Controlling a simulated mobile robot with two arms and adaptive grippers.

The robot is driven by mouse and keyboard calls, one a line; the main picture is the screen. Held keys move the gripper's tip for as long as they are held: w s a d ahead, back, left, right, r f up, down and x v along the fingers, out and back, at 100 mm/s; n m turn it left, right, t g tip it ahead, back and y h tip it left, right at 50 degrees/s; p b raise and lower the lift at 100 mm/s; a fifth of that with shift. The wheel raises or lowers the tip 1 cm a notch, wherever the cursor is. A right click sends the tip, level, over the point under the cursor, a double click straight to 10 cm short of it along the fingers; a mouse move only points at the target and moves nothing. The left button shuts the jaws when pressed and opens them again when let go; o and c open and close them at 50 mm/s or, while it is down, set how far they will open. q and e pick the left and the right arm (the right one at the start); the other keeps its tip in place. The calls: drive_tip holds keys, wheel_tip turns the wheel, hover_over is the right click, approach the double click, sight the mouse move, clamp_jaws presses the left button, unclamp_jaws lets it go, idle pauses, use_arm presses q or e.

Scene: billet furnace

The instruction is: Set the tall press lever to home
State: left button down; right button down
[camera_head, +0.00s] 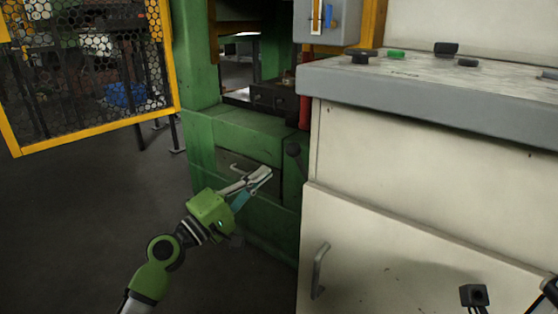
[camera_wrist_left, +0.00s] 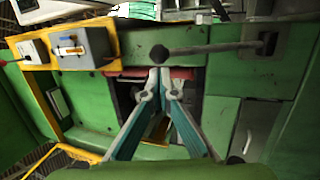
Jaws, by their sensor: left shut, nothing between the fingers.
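My left gripper (camera_head: 265,174) is shut and empty, in front of the press and a little left of and below the knob. In the left wrist view its fingertips (camera_wrist_left: 160,70) are together just below the knob in the picture; whether they touch it I cannot tell.
A white cabinet (camera_head: 400,180) with a grey control top (camera_head: 440,97) stands close on the right. A grey switch box (camera_head: 327,22) hangs above the press. A yellow-framed mesh guard (camera_head: 90,75) stands at the left. The dark floor (camera_head: 80,220) at the left is clear.

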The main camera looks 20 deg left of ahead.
sight(287, 153)
use_arm(q)
drive_tip(key=shift+x, duration=3.1)
drive_tip(key=shift+w+r+p, duration=0.2)
drive_tip(key=shift+p, duration=0.35)
